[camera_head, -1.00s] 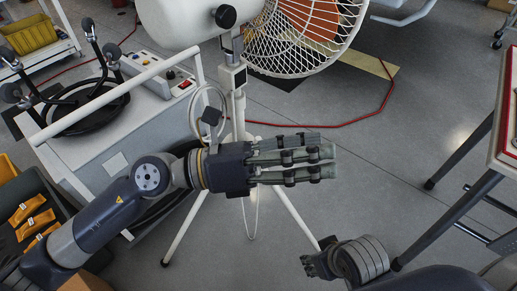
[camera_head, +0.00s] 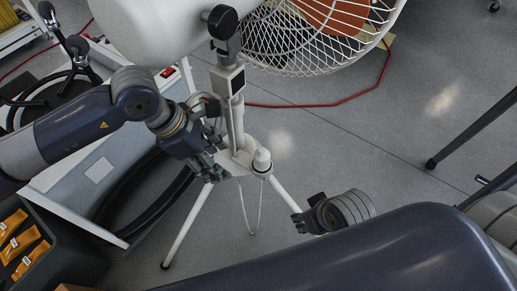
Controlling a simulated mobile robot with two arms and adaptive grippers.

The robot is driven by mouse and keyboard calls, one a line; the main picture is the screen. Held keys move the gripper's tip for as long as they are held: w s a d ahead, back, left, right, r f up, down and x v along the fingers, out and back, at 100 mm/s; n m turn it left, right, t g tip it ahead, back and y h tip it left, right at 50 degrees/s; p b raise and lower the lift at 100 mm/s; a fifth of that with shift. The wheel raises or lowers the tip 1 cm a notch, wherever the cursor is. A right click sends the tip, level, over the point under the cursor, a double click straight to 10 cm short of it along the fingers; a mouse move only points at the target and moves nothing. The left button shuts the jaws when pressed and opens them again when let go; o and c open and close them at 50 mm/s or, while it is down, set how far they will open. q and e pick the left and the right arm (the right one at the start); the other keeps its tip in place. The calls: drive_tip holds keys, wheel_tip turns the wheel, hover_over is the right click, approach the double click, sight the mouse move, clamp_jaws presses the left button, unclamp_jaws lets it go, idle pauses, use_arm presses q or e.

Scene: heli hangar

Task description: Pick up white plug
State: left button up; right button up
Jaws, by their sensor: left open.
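A white, blunt-tipped piece that looks like the white plug (camera_head: 262,161) stands upright at the hub of the fan's white tripod stand (camera_head: 187,226). A thin white cord loop hangs below it. My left gripper (camera_head: 217,170) is open, pointing down and right, just left of the stand's post and the white piece, with a gap to the piece. Its fingers are partly in shadow. My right gripper (camera_head: 308,221) is small and foreshortened at the lower middle, near the stand's right leg; its fingers are mostly hidden, so its opening cannot be told.
The white fan cage (camera_head: 310,40) and its housing (camera_head: 165,25) hang above my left gripper. A white cart (camera_head: 98,170) with black cables stands at left. A dark bin (camera_head: 62,252) with orange items is at lower left.

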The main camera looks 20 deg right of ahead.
sight(258, 151)
use_arm(q)
drive_tip(key=d, duration=0.3)
drive_tip(key=s+d, duration=0.1)
drive_tip(key=d, duration=0.6)
drive_tip(key=shift+s, duration=0.25)
drive_tip(key=shift+d+f, duration=0.2)
drive_tip(key=shift+f, duration=0.35)
drive_tip(key=shift+c, duration=0.2)
drive_tip(key=c, duration=1.1)
